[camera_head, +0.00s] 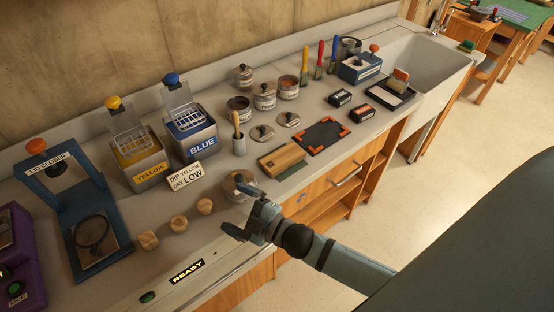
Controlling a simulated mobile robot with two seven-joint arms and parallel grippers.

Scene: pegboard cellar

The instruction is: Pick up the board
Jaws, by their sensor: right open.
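A light wooden board (283,157) lies on the grey counter, close to its front edge, with a dark green strip showing along its near side. It lies just left of a black mat with orange corners (323,136). My right gripper (240,209) is open at the counter's front edge, to the left of and nearer than the board, and apart from it. A jar (235,184) is partly hidden behind its upper finger. My left gripper is not in view.
Wooden blocks (179,223) and a sign (185,176) stand left of the gripper. Yellow (149,169) and blue (198,138) bins stand further back. A sink (425,62) is at the right.

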